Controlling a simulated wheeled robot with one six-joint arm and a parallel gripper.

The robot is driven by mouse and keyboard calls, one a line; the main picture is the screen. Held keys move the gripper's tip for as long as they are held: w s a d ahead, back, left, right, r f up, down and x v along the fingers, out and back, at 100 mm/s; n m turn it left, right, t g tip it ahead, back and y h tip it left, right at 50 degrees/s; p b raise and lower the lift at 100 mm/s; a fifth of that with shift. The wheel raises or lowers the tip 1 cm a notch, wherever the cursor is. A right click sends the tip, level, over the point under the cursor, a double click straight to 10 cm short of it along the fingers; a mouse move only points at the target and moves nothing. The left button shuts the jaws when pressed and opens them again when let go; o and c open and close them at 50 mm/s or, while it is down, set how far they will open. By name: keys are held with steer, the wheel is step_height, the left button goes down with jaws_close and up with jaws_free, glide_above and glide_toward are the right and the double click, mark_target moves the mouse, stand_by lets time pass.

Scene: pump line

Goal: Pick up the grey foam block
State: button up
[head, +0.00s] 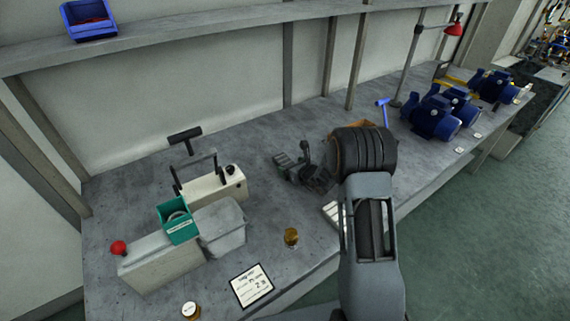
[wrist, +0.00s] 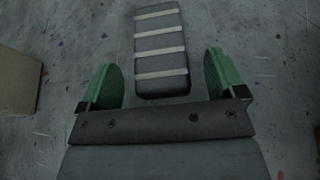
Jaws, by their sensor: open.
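A dark grey block (wrist: 161,40) with several pale bands across it lies on the bench top in the wrist view; I take it to be the grey foam block. My gripper (wrist: 160,68) is open, with green-lined fingers. The near end of the block lies between the fingers in the picture, with a gap on each side and nothing gripped. How far the fingers are above the bench I cannot tell.
A beige block (wrist: 17,82) lies left of my gripper. Blue pumps (head: 430,116) stand at right, a grey bin (head: 222,228) at left.

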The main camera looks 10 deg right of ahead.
steer(key=shift+w+a+f, duration=0.2)
steer(key=shift+w, duration=0.2)
steer(key=shift+c, duration=0.4)
steer(key=c, duration=0.9)
